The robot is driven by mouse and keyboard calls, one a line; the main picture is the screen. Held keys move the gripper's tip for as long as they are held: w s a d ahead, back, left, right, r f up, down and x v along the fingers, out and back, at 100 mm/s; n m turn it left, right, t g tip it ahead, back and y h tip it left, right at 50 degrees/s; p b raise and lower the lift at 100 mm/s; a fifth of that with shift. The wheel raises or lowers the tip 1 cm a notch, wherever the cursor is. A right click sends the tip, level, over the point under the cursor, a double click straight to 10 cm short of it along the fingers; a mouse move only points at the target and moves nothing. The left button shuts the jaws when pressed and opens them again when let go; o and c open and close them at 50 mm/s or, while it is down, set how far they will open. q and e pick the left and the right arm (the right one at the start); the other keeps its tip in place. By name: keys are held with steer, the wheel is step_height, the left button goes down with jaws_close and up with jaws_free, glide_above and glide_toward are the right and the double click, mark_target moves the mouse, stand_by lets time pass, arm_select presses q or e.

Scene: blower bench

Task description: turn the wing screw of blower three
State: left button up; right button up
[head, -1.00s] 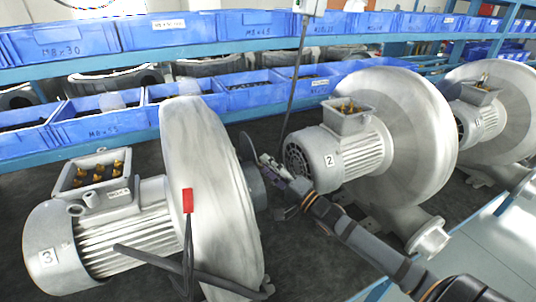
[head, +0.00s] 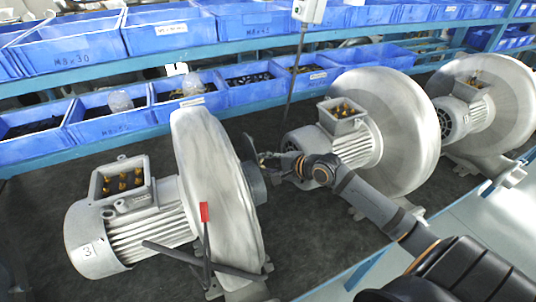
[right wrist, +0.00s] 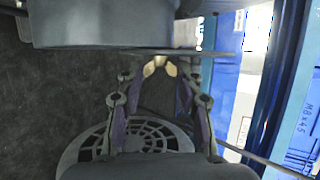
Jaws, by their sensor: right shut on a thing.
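Blower three (head: 118,235), a grey motor marked 3 with a large pale round housing, stands at the left in the head view. Its dark inlet collar (head: 255,183) sticks out on the right of the housing. My right gripper (head: 266,161) is at a thin dark plate by this collar. In the right wrist view, the right gripper's fingertips (right wrist: 158,72) are closed around a small tan wing-shaped piece, seemingly the wing screw (right wrist: 158,63), below the grey collar edge. In the head view the screw is too small and covered to make out. My left gripper is not in view.
Blower two (head: 395,130) and another blower (head: 495,105) stand on the dark bench to the right. Blue bins (head: 60,57) fill the racks behind. A dark lever with a red end (head: 204,212) stands before blower three. A thin post (head: 298,80) rises behind the gripper.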

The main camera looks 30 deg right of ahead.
steer(key=g+p, duration=0.2)
steer(key=m+g+p, duration=0.1)
steer(key=g, duration=0.1)
steer(key=shift+w+r, duration=0.3)
steer(key=shift+r, duration=0.1)
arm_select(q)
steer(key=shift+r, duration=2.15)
arm_select(e)
steer(key=shift+w+f+m+g, duration=0.1)
steer(key=shift+m+g, duration=0.2)
steer(key=shift+g, duration=0.9)
steer(key=o, duration=1.2)
steer(key=shift+d, duration=0.1)
steer(key=shift+c, duration=0.2)
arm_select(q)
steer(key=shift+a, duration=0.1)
